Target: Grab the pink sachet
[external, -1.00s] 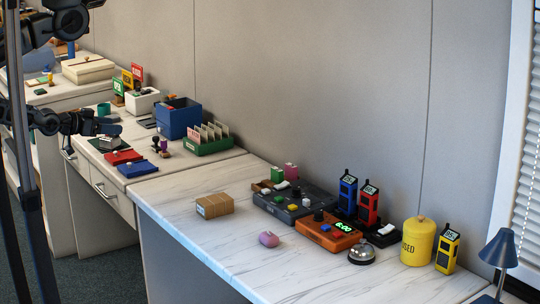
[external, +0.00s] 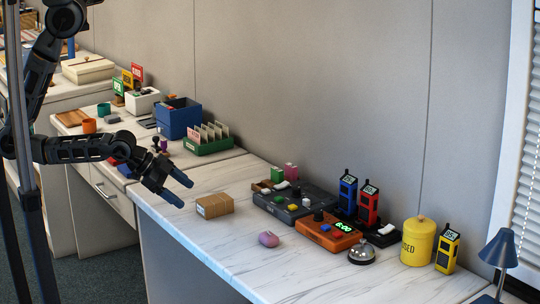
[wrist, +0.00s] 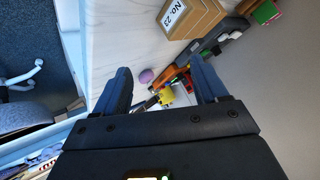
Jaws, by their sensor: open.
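The pink sachet (external: 268,239) looks like a small rounded pink pouch. It lies on the white marble counter (external: 312,275), near its front edge. It also shows in the wrist view (wrist: 146,76), small and between the two fingers. My gripper (external: 182,191) is open and empty, with blue fingertips pointing right. It is above the left end of the counter, left of and well apart from the sachet. In the wrist view both fingers of my gripper (wrist: 163,82) are spread wide.
A brown cardboard box (external: 214,205) stands between my gripper and the sachet. An orange device (external: 331,236) and a silver bell (external: 361,254) stand right of the sachet. A dark grey panel (external: 294,203) lies behind. The counter in front of the box is clear.

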